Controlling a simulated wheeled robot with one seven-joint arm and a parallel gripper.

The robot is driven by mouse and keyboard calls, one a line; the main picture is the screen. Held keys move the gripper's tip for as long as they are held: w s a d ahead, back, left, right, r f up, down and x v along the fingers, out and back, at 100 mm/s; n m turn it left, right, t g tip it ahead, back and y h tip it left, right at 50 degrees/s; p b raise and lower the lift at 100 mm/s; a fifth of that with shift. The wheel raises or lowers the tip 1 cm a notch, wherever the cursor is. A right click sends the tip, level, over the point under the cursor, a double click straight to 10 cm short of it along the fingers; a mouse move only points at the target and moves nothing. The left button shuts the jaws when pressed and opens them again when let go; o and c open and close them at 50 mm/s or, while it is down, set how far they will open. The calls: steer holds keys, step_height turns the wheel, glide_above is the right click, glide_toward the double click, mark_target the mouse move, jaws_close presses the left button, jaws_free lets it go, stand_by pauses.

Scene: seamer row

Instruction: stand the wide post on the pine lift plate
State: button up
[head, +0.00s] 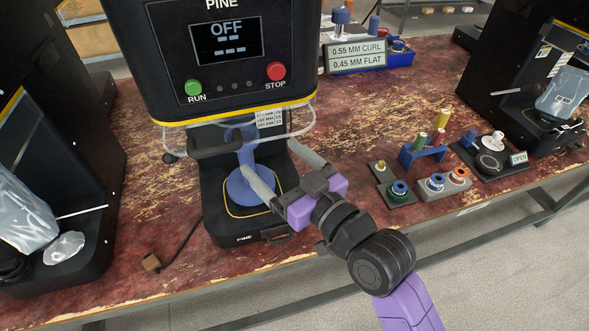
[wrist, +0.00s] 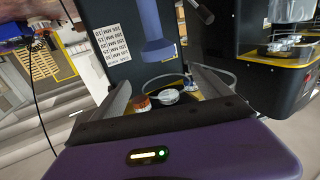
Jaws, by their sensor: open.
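I cannot tell whether that disc is the post's foot or the pine lift plate. The upper part shows through the clear guard. My gripper (head: 267,156) is open, its fingers reaching into the bay at the post.
The pine machine's panel (head: 220,45) reads OFF. A clear guard (head: 300,122) curves around its bay. Holders with spools (head: 437,184) and a blue stand (head: 422,154) are at right. Other machines stand at left (head: 60,170) and right (head: 530,80). A cable lies at front left.

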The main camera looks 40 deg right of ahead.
steer(key=shift+s, duration=0.1)
steer(key=s+f+g+h, duration=0.1)
steer(key=s+f, duration=0.3)
steer(key=s, duration=0.3)
steer(key=s+f+m, duration=0.1)
steer(key=s+f, duration=0.2)
steer(key=s, duration=0.4)
steer(key=s+f+g+h, duration=0.1)
steer(key=s+f, duration=0.3)
steer(key=s, duration=0.3)
steer(key=s+a+r+g, duration=0.1)
steer(key=s, duration=0.9)
steer(key=shift+s+r, duration=0.15)
steer(key=shift+s, duration=0.1)
